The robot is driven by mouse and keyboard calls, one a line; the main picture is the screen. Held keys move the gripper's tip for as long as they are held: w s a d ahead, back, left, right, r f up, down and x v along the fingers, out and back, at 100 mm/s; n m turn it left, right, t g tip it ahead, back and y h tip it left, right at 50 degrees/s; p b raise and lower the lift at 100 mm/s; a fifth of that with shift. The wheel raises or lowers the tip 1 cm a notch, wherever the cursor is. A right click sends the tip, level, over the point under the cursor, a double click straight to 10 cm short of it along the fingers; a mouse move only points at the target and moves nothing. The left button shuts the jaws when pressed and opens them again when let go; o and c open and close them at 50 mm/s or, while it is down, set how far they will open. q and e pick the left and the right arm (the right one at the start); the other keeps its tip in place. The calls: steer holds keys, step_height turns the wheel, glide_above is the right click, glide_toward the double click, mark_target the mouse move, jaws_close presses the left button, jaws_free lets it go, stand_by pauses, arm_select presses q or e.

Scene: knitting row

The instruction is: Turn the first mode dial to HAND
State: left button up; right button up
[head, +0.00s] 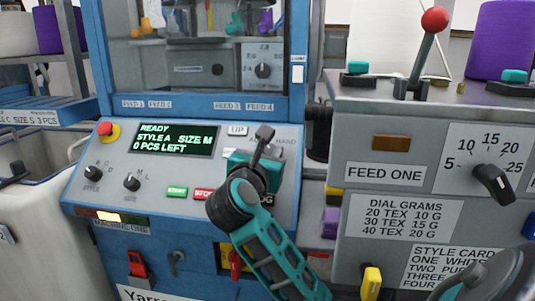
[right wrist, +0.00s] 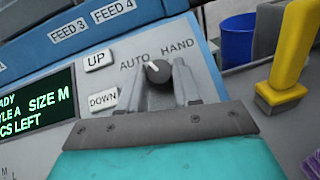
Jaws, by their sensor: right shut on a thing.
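The first machine's blue and grey control panel (head: 113,192) is at the left of the head view, with a lit display reading READY, STYLE A, SIZE M, 0 PCS LEFT. The mode dial (right wrist: 158,72) is a dark round knob with a white pointer, between the AUTO and HAND labels in the right wrist view. Its pointer aims up and left, toward the end of AUTO. My right gripper (head: 265,138) has its fingers on either side of the dial and is shut on it. My left gripper is not in view.
UP (right wrist: 97,58) and DOWN (right wrist: 103,100) buttons sit left of the dial. A red emergency button (head: 107,129) and two other dials are on the panel's left. A grey feed cabinet (head: 360,150) with a red-ball lever (head: 435,19) stands close on the right. A yellow handle (right wrist: 287,65) shows beyond the panel.

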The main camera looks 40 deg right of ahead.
steer(key=shift+f, duration=0.1)
steer(key=m+g, duration=0.1)
steer(key=m+g+b, duration=0.1)
steer(key=m+g+h+b, duration=0.1)
steer(key=shift+w+a+f+m, duration=0.15)
steer(key=shift+w+a+m, duration=0.05)
steer(key=shift+w+m, duration=0.1)
steer(key=m+g+b, duration=0.4)
steer(key=shift+w+m+h, duration=0.2)
steer(key=shift+m+h, duration=0.1)
steer(key=shift+m, duration=0.1)
steer(key=shift+m+g+b, duration=0.3)
steer(key=shift+m+g, duration=0.2)
steer(key=shift+r+m+g, duration=0.2)
steer(key=shift+m+g, duration=0.3)
steer(key=shift+w+r+m+g+y+b, duration=0.15)
steer(key=shift+m+g+y+b, duration=0.45)
steer(key=shift+m, duration=0.3)
steer(key=shift+w+r+m+g+y, duration=0.15)
steer(key=shift+m+g+y, duration=0.35)
steer(key=shift+m+g, duration=0.7)
steer(key=shift+m, duration=0.3)
